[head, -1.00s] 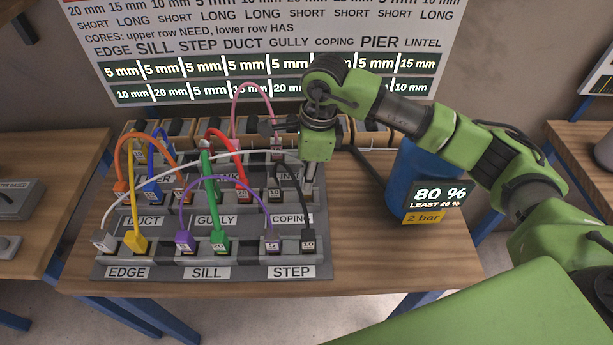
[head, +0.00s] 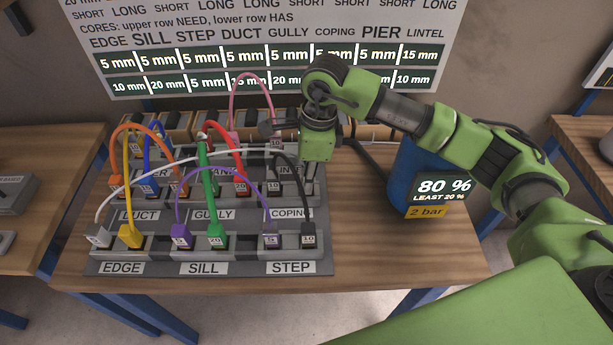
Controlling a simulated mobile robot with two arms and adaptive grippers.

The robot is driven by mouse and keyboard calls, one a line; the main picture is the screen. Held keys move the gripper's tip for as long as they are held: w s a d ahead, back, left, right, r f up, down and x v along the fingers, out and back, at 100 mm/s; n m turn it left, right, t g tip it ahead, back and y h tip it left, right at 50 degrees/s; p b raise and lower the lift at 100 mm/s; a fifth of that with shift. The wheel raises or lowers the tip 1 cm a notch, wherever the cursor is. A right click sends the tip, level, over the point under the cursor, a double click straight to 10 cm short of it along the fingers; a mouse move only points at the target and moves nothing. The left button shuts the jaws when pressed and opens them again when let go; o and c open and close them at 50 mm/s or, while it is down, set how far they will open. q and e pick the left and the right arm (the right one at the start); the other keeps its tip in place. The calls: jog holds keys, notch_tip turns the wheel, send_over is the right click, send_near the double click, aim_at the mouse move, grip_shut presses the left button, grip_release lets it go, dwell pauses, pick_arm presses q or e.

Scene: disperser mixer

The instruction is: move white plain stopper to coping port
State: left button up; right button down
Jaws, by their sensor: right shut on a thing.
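My right gripper (head: 309,186) points straight down at the right end of the block behind the COPING label (head: 290,213). Its fingers are shut, and what they hold is mostly hidden by the fingers and the block. A white cord (head: 165,160) arcs from a pale stopper (head: 97,235) seated above the EDGE label across the rack towards this gripper. The held thing appears to be the white stopper at that cord's other end. Whether it is seated in the coping port cannot be made out. My left gripper is not in view.
Orange, blue, yellow, green, red, purple, pink and black cords arch over the rack (head: 160,268). The black cord's stopper (head: 308,238) stands just in front of the gripper. A blue drum (head: 402,180) stands to the right. The table (head: 400,262) is clear at front right.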

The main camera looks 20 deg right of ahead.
jog(key=shift+f+b, duration=0.3)
jog(key=shift+f, duration=0.1)
jog(key=c, duration=1.8)
grip_release()
jog(key=shift+r, duration=0.1)
jog(key=r, duration=0.4)
jog(key=d+r, duration=0.1)
jog(key=r, duration=0.7)
jog(key=shift+s+d, duration=0.2)
